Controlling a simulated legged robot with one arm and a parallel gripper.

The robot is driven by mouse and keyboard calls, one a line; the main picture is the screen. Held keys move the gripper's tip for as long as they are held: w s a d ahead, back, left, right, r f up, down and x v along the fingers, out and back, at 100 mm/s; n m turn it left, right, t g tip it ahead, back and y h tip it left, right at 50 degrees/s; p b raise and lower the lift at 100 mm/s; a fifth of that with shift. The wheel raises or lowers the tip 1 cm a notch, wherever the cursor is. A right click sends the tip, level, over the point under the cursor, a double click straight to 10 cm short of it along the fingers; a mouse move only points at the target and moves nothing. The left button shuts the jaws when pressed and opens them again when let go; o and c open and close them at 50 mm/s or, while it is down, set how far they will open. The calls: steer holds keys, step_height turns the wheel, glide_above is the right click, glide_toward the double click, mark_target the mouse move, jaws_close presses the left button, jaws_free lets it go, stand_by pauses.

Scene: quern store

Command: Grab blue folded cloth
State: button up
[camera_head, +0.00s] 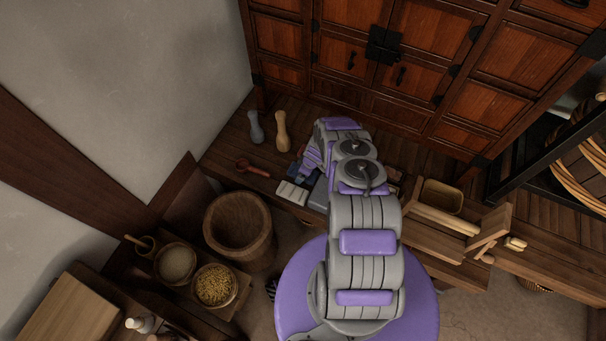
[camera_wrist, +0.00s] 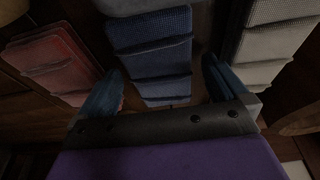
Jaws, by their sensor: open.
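The blue folded cloth (camera_wrist: 152,42) lies in the middle of the wrist view, with its folded layers showing. My gripper (camera_wrist: 163,72) is open, with one finger on each side of the cloth's near end. The fingers look apart from the cloth, and nothing is held. I cannot tell the exact height of the fingers over it. In the head view my arm reaches down to the low wooden bench (camera_head: 223,148) and hides most of this spot; only a dark blue patch shows beside the wrist.
A red folded cloth (camera_wrist: 52,62) lies left of the blue one, and a pale folded cloth (camera_wrist: 268,42) lies right. Two bottle-shaped pieces, grey (camera_head: 256,128) and wooden (camera_head: 282,132), stand behind. A wooden cabinet (camera_head: 430,60) closes the back. A wooden tub (camera_head: 238,225) stands in front.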

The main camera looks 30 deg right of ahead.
steer(key=shift+c, duration=0.3)
steer(key=c, duration=1.1)
steer(key=shift+r, duration=0.15)
